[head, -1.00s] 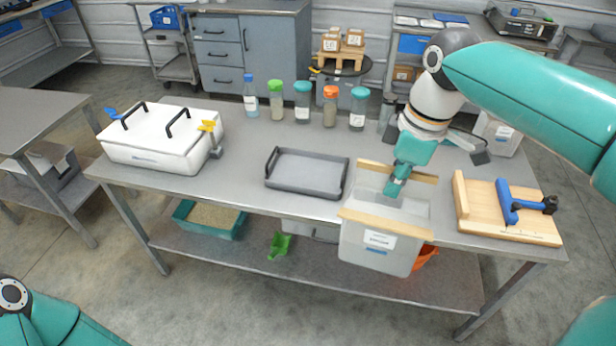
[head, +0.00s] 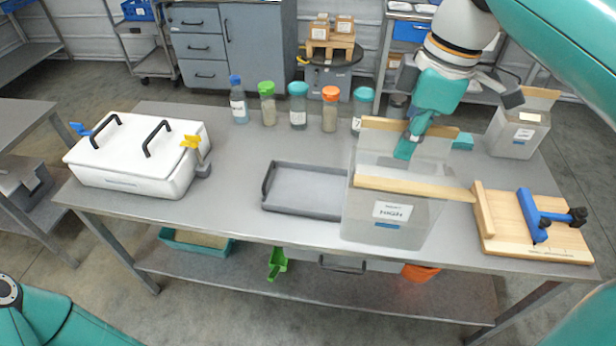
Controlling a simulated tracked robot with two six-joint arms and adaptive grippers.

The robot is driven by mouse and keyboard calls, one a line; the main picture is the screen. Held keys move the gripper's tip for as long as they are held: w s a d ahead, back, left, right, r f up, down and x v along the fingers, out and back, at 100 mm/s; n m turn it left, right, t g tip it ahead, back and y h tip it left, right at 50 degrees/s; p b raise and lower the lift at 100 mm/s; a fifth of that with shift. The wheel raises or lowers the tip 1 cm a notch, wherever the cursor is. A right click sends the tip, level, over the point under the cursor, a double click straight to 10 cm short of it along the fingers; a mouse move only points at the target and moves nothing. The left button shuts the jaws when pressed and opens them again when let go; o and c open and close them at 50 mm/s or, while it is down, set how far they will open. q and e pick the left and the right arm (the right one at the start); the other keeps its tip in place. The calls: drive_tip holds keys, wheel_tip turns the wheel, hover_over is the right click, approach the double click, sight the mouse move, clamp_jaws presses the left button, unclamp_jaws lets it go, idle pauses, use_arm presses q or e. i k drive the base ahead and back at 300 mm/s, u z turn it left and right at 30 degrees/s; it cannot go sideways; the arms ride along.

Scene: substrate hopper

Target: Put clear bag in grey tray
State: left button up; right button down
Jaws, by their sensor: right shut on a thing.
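The clear bag (head: 372,226) is a see-through, box-shaped bag with a white label reading "HIGH", a small blue strip and pale wooden bars along its top. It hangs upright at the table's front edge, overlapping the right end of the grey tray (head: 263,205) in the picture. Whether it touches the table I cannot tell. My right gripper (head: 403,152) reaches down between the wooden bars and is shut on the bag; the exact grip is hard to see. The grey tray lies flat, empty and low-rimmed on the table. My left gripper is out of view.
A white lidded box (head: 135,160) stands at the table's left. Several capped bottles line the back. A wooden board with a blue clamp (head: 535,215) lies at the right, and a similar clear container (head: 515,135) stands behind it. Table space left of the tray is clear.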

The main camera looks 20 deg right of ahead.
sight(321, 192)
drive_tip(key=i, duration=0.9)
drive_tip(key=u, duration=0.1)
